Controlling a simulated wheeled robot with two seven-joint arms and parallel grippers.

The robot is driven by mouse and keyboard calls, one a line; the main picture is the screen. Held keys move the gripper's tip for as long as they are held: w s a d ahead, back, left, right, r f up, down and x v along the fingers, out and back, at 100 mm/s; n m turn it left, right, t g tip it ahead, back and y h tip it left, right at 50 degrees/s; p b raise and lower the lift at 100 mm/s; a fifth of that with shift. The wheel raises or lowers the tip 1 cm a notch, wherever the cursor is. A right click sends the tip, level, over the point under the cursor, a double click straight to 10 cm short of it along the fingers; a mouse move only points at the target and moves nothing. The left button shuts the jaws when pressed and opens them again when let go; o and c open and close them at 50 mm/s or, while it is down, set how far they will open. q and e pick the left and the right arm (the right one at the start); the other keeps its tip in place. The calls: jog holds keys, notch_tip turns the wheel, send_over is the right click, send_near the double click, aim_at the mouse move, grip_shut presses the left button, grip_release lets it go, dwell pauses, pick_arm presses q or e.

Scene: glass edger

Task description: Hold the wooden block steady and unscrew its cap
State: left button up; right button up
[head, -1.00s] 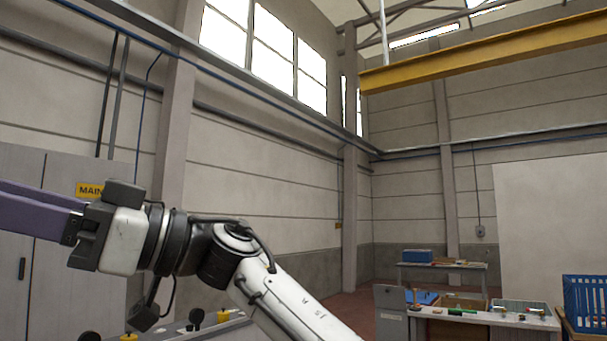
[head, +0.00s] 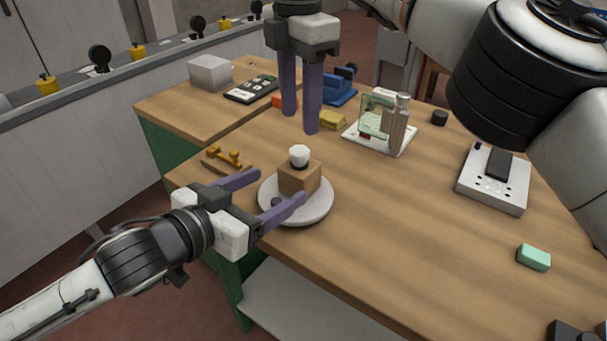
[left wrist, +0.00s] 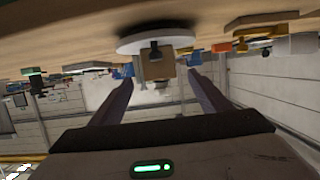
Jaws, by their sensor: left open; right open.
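The wooden block (head: 300,180) stands on a round white plate (head: 322,213) near the table's left edge. Its white cap (head: 299,154) sits on a dark neck on top. My left gripper (head: 281,184) is open and low at the near left of the block, fingertips toward its sides; I see no clear contact. In the left wrist view the block (left wrist: 165,68) appears upside down between the open fingers, near their tips. My right gripper (head: 301,121) is open and empty, pointing down, above the cap in the picture and apart from it.
A dark knob (head: 278,202) is on the plate's near side. A yellow-handled tool (head: 225,157) lies left of the block. A yellow sponge (head: 332,120), a glass stand (head: 378,135), a white switch box (head: 493,180) and a green block (head: 534,257) lie on the table.

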aim_at(300, 175)
pick_arm(q)
jog(key=x, duration=0.9)
jog(key=shift+f, duration=0.1)
pick_arm(e)
jog(key=shift+a, duration=0.1)
pick_arm(q)
jog(key=c, duration=1.7)
grip_shut()
pick_arm(e)
jog(key=m, duration=0.8)
jog(key=shift+f+m, duration=0.15)
jog(key=shift+m, duration=0.25)
jog(key=shift+f, duration=3.9)
